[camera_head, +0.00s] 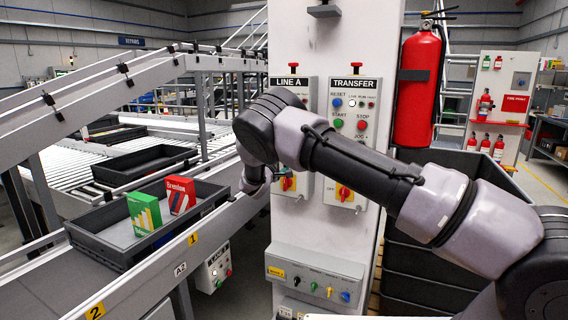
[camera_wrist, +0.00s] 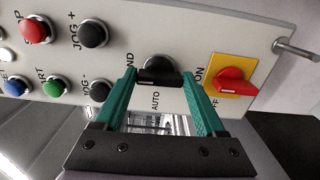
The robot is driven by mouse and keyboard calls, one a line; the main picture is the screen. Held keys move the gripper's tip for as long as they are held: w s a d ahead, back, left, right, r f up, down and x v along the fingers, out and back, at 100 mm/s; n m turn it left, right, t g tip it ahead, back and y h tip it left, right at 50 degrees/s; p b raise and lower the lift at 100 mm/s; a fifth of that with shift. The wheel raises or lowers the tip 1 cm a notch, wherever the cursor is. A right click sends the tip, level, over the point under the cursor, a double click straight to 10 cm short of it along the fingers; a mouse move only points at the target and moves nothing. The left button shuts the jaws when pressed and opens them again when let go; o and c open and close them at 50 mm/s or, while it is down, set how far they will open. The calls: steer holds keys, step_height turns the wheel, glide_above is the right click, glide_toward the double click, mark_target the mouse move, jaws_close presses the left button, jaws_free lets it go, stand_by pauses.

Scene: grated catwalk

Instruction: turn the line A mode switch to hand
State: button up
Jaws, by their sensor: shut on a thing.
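The line A panel (camera_head: 291,84) is on the left of the white column, its middle hidden behind my arm. In the wrist view its face looks turned on its side. The black mode switch (camera_wrist: 159,68) sits between the green fingers of my gripper (camera_wrist: 161,76), which is shut on its knob. AUTO is printed below the knob, and the end of a word, "ND", shows beside the left finger. I cannot tell clearly which mark the knob points to.
A red and yellow ON/OFF switch (camera_wrist: 234,83) is close to the right finger. Black JOG buttons (camera_wrist: 93,33) are on the left. The similar transfer panel (camera_head: 353,100) is to the right. A conveyor with a dark tray (camera_head: 108,246) runs along the left; a fire extinguisher (camera_head: 417,90) hangs right.

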steer(key=shift+f+m, duration=0.1)
steer(key=shift+m, duration=0.2)
steer(key=o, duration=1.3)
steer(key=v, duration=1)
steer(key=shift+s+a, duration=0.15)
steer(key=shift+s, duration=0.25)
